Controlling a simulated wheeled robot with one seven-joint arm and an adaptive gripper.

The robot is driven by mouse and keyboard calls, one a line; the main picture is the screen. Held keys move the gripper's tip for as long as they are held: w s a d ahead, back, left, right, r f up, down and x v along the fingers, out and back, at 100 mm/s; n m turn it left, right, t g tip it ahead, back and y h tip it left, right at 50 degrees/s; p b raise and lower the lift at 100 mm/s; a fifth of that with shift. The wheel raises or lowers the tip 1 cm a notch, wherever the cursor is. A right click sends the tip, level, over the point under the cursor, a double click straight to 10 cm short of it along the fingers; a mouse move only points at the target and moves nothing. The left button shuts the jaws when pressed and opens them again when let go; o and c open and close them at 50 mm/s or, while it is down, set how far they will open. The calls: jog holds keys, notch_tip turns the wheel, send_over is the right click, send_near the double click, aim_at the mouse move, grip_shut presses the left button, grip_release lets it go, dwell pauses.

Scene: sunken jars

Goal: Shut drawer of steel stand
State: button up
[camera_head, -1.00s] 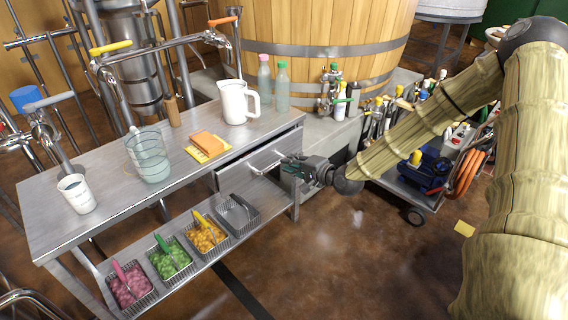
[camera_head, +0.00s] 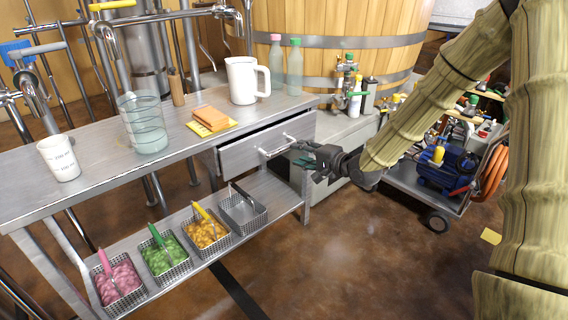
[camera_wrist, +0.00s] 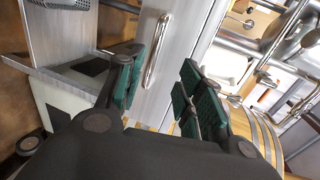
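The steel stand (camera_head: 95,155) is a metal table with a lower shelf. Its drawer (camera_head: 295,143) is under the right end of the top, with a dark gap along its upper edge, so it stands partly out. The drawer has a bar handle (camera_head: 275,149), which also shows in the wrist view (camera_wrist: 157,52). My gripper (camera_head: 302,153) is in front of the drawer at the handle's right end. In the wrist view its green-padded fingers are spread apart, with the handle seen between and beyond them. I cannot tell whether they touch the drawer front.
On the top stand a white cup (camera_head: 59,158), a glass beaker (camera_head: 145,125), an orange sponge (camera_head: 211,118), a white pitcher (camera_head: 242,82) and two bottles. Several wire baskets sit on the lower shelf. A tool cart (camera_head: 425,185) stands right.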

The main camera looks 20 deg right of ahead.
aim_at(284, 146)
jog(key=d+f+b, duration=0.1)
jog(key=b, duration=0.6)
jog(key=shift+d+f+t, duration=0.2)
jog(key=shift+t, duration=0.1)
jog(key=shift+w, duration=0.2)
jog(key=b+x, duration=0.5)
jog(key=x, duration=0.4)
jog(key=shift+f, duration=0.1)
jog(key=shift+w+a, duration=0.25)
jog(key=shift+w, duration=0.45)
grip_shut()
